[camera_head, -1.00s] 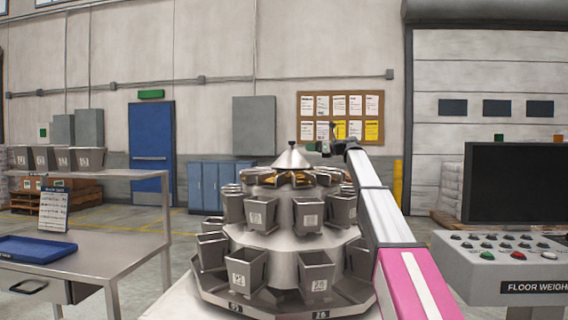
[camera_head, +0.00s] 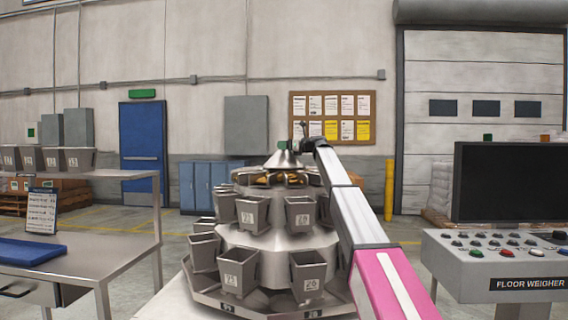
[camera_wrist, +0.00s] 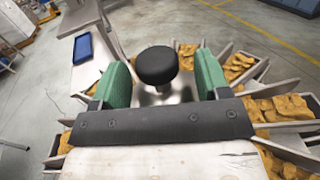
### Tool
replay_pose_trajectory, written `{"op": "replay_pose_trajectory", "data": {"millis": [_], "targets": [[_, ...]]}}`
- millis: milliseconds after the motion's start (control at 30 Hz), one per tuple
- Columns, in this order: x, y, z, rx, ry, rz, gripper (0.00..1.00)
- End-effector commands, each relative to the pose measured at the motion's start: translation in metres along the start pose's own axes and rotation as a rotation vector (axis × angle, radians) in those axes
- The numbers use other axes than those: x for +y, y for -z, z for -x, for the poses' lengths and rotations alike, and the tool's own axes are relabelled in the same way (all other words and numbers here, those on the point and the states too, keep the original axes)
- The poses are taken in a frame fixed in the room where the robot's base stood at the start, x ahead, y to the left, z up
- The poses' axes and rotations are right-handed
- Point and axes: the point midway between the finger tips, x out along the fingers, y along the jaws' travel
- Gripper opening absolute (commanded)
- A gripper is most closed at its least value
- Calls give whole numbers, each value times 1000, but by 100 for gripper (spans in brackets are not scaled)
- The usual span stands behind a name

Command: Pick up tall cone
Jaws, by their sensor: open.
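The tall cone (camera_head: 284,160) is a shiny metal cone on top of the round multi-bucket weigher (camera_head: 275,238). In the wrist view its black round knob (camera_wrist: 157,66) stands between the two green fingers of my gripper (camera_wrist: 160,82). The fingers are apart, with a gap on each side of the knob. In the head view my gripper (camera_head: 296,146) is at the cone's top, partly hidden by my arm. Most of the cone's body is hidden behind the gripper in the wrist view.
Trays of golden-brown pieces (camera_wrist: 280,108) ring the cone. Grey buckets (camera_head: 252,210) hang around the weigher. A steel bench (camera_head: 110,262) with a blue tray (camera_head: 28,252) stands left. A control console (camera_head: 500,265) with a dark screen (camera_head: 508,182) stands right.

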Motion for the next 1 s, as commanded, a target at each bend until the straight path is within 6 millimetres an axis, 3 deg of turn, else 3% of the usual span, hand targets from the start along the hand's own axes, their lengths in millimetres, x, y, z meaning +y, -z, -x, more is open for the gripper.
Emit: {"op": "replay_pose_trajectory", "data": {"millis": [167,300,367,400,767,1000], "targets": [[0,0,0,0,0,0,69],[0,0,0,0,0,0,24],[0,0,0,0,0,0,4],[0,0,0,0,0,0,0],[0,-5,0,-2,-1,0,0],[-1,-40,-1,-3,-1,1,0]]}}
